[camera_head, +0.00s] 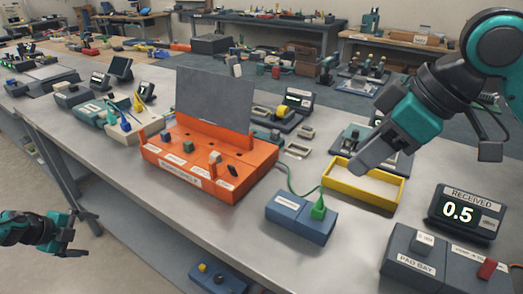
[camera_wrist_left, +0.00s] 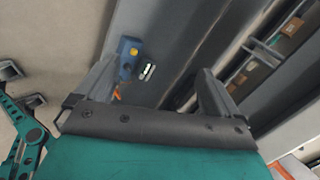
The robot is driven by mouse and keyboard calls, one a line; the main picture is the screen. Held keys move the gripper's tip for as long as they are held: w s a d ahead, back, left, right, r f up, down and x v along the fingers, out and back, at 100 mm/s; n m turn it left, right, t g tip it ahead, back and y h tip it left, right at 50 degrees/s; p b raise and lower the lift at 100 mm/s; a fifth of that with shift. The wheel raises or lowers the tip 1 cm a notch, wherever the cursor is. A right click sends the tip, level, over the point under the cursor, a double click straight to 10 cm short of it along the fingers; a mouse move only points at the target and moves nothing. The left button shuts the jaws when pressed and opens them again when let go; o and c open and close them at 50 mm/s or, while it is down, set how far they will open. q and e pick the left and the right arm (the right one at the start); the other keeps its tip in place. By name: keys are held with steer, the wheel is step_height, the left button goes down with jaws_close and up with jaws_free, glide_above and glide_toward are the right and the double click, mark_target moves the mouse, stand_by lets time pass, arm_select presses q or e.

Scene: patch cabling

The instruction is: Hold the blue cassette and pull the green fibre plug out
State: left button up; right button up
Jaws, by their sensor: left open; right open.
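The blue cassette (camera_head: 298,218) sits on the grey bench near its front edge, right of the orange block. The green fibre plug (camera_head: 318,208) stands upright in its top at the right end, with a green cable running back to the left. My left gripper (camera_head: 86,234) is open and empty, off the bench's front edge at far left, well away from the cassette. Its spread fingers also show in the left wrist view (camera_wrist_left: 158,88). My right gripper (camera_head: 362,165) is open above the yellow tray, behind and right of the plug, touching neither plug nor cassette.
An orange block (camera_head: 205,165) with a grey upright panel (camera_head: 214,98) stands left of the cassette. A yellow tray (camera_head: 366,196) lies behind right. A grey pad bay (camera_head: 415,262) and a display reading 0.5 (camera_head: 459,212) stand at right. Bare bench lies in front of the orange block.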

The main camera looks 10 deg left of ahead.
arm_select(q)
steer(key=a+r+m+y, duration=0.1)
steer(key=a+r+y, duration=0.1)
steer(key=a+r, duration=1.25)
steer(key=w+d+r+m+t+h, duration=0.2)
steer(key=w+d+r+m+h, duration=0.3)
steer(key=w+d+r, duration=0.65)
steer(key=w+d+r+m+h, duration=0.35)
steer(key=d+r+m, duration=0.35)
steer(key=d+r, duration=0.3)
steer(key=w+d+r+m+h, duration=0.2)
steer(key=w+d+r+m, duration=0.2)
steer(key=d+r+m, duration=0.55)
steer(key=m+g+y, duration=0.6)
steer(key=m+g, duration=0.5)
steer(key=m, duration=0.6)
glide_above(301, 209)
steer(key=w+a, duration=0.2)
steer(key=a, duration=0.2)
step_height(301, 209, down, 16)
steer(key=shift+y, duration=0.25)
steer(key=x, duration=1.2)
steer(key=shift+s+f, duration=0.1)
steer(key=shift+s, duration=0.15)
